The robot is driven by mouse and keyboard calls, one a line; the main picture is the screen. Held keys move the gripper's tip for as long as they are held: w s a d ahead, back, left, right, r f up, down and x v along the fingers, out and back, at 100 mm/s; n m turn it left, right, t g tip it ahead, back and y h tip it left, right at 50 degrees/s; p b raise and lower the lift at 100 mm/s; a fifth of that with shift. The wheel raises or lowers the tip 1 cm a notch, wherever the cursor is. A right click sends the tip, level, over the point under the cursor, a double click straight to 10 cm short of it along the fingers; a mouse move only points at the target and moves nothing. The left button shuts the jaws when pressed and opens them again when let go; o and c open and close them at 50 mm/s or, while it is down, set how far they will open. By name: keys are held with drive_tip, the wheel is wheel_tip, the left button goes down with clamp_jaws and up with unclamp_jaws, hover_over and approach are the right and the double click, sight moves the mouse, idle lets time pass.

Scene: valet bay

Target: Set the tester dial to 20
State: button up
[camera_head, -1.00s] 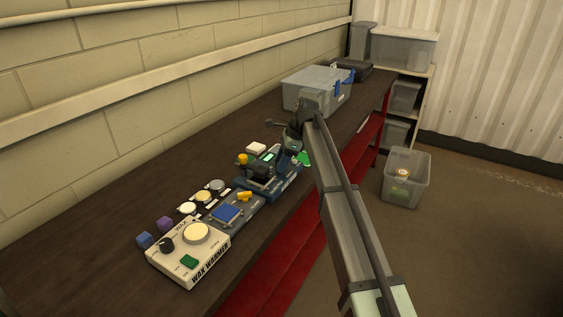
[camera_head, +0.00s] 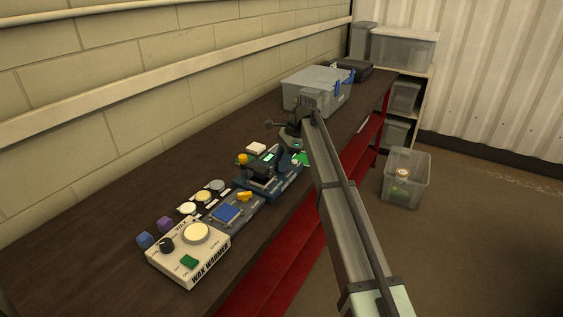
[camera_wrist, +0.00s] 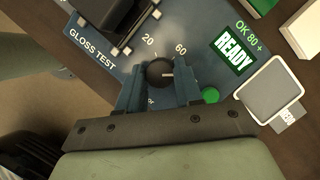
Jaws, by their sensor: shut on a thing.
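The blue gloss tester panel (camera_wrist: 88,62) fills much of the wrist view. Its round black dial (camera_wrist: 158,73) has a white pointer line aimed to the right in the picture. The mark 20 is above the dial and 60 is at its upper right; a third mark below is mostly hidden. My gripper (camera_wrist: 159,88) is shut on the dial, one blue finger on each side. A green display (camera_wrist: 232,53) reads READY, with "OK 80 +" above it. In the head view, my gripper (camera_head: 292,140) is at the tester's far end, and the dial is hidden there.
A round green button (camera_wrist: 210,95) and a grey square pad (camera_wrist: 270,90) lie right of the dial. A wax warmer (camera_head: 188,254) stands at the bench's near end. A lidded grey bin (camera_head: 317,88) stands behind my gripper.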

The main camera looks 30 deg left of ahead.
drive_tip(key=n+h, duration=0.1)
drive_tip(key=n, duration=0.2)
drive_tip(key=n+h, duration=0.1)
drive_tip(key=n, duration=0.1)
drive_tip(key=shift+w+a+n+g, duration=0.1)
drive_tip(key=shift+a+n+g, duration=0.05)
drive_tip(key=shift+n+g, duration=0.25)
idle(0.4)
drive_tip(key=o, duration=1)
drive_tip(key=shift+w+r, duration=0.2)
drive_tip(key=shift+r, duration=0.2)
drive_tip(key=shift+w+r, duration=0.2)
drive_tip(key=shift+w, duration=0.1)
drive_tip(key=w, duration=0.3)
drive_tip(key=w+d, duration=0.1)
drive_tip(key=w, duration=0.7)
drive_tip(key=shift+w+d+f, duration=0.1)
drive_tip(key=shift+w+d, duration=0.05)
drive_tip(key=shift+d, duration=0.1)
drive_tip(key=shift+o, duration=0.3)
